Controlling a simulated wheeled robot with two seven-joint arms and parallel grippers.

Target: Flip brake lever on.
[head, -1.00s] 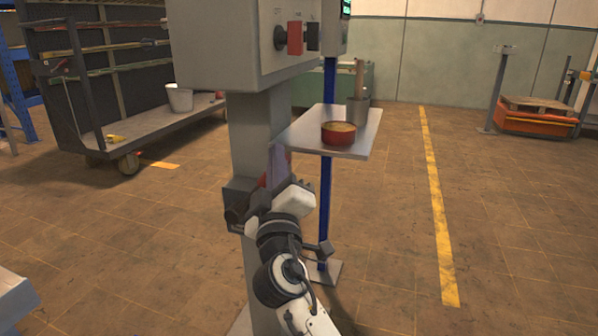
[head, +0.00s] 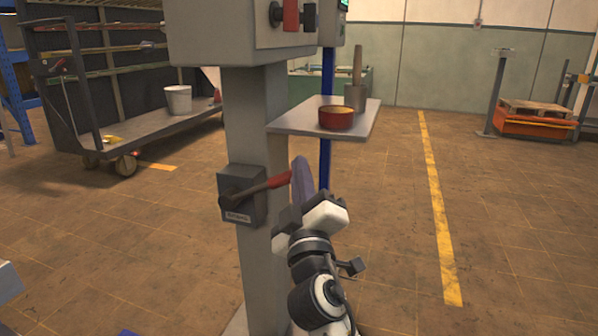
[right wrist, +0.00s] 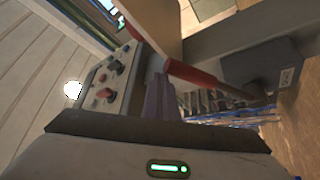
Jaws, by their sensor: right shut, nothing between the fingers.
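The brake lever (head: 268,187) sits on a dark switch box (head: 233,183) on the grey column. Its red-tipped handle points right and slightly up in the head view. In the right wrist view the red handle (right wrist: 190,72) slants across the top middle, down toward the box (right wrist: 262,65). My right gripper (head: 300,168) is shut and empty, just right of the handle's red tip, its purple fingers pointing up. Its fingers also show in the right wrist view (right wrist: 160,98), close to the handle; I cannot tell whether they touch. My left gripper is not in view.
A grey control cabinet (head: 215,40) with knobs tops the column (head: 250,120). A small shelf (head: 290,122) to the right holds a red bowl (head: 336,120) and a metal pot (head: 356,97). A cart (head: 135,130) stands left behind.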

